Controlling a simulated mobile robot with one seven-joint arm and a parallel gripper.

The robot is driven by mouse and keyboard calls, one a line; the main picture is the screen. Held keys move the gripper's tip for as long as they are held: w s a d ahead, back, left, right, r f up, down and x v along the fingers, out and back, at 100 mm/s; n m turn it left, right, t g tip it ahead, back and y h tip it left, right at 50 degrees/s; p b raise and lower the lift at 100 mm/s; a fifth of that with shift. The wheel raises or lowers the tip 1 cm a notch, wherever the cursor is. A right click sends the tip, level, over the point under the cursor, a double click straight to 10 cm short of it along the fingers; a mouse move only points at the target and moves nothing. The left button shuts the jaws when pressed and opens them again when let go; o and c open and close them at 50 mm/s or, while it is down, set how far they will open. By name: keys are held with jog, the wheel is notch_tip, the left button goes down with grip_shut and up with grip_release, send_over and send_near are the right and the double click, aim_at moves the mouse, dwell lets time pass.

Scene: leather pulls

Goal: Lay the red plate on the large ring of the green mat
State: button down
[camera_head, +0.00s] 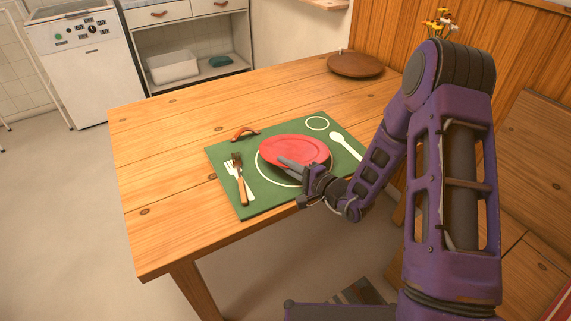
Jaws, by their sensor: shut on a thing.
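The red plate (296,149) is above the large white ring (267,171) of the green mat (223,158). It covers most of the ring, and the ring's front left arc shows past the plate. The plate looks slightly tilted, and I cannot tell whether it touches the mat. My gripper (287,163) reaches in from the right and is shut on the plate's near rim. The lower fingers are partly hidden.
A fork with a wooden handle (239,180) lies on the mat's left, a white spoon shape (346,144) on its right, and a small ring (317,123) at its back. A leather pull (244,134) is near the back left edge. A round brown board (355,65) lies farther back.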

jog(key=shift+f, duration=0.15)
jog(key=c, duration=0.9)
grip_release()
jog(key=shift+s+f, duration=0.1)
jog(key=shift+s+a+f, duration=0.15)
jog(key=shift+s, duration=0.45)
jog(key=shift+s+a+f, duration=0.1)
jog(key=shift+s+a, duration=0.05)
jog(key=shift+s, duration=0.45)
jog(key=s, duration=0.3)
jog(key=s+a, duration=0.1)
jog(key=s, duration=0.1)
jog(key=shift+s+a, duration=0.2)
jog(key=shift+s, duration=0.2)
